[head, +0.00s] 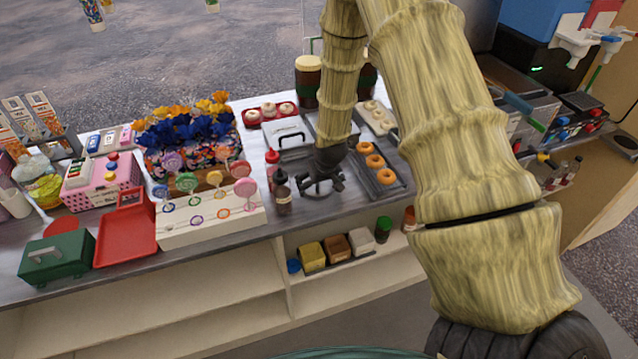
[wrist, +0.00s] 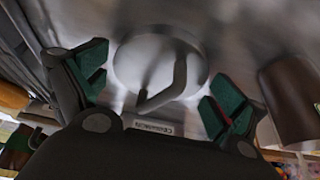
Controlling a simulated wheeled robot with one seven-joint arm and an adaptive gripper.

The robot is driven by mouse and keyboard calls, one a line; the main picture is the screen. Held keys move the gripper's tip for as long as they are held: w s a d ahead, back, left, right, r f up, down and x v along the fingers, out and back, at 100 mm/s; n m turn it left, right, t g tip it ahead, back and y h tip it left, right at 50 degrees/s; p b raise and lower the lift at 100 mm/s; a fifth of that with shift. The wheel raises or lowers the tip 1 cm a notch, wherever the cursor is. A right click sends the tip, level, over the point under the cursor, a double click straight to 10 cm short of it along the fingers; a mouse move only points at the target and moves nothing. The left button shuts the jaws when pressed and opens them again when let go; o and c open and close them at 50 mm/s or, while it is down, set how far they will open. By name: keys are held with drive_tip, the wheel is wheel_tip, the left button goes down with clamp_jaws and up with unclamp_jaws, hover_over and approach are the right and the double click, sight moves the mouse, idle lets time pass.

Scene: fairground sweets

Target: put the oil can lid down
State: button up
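In the wrist view a round, shiny metal lid (wrist: 135,58) with a bent metal handle (wrist: 172,88) shows between my gripper's fingers; it looks like the oil can lid. My gripper (wrist: 158,92) is open, with green pads spread to the left and right of the handle, not visibly pressing on it. In the head view my gripper (head: 322,183) points down over the metal counter section, right of the sauce bottles. There it hides most of what lies beneath. I cannot tell what the lid rests on.
Red and dark sauce bottles (head: 282,192) stand close left of my gripper. A tray of doughnuts (head: 376,176) lies close right. A metal cover with a black handle (head: 288,135) is behind. A lollipop stand (head: 212,221) and red tray (head: 127,236) fill the left. A shelf below holds boxes.

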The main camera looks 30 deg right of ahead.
drive_tip(key=shift+r, duration=0.15)
drive_tip(key=b+v, duration=0.3)
drive_tip(key=v, duration=0.9)
idle(0.5)
drive_tip(key=shift+s, duration=0.1)
drive_tip(key=shift+s, duration=0.1)
idle(0.4)
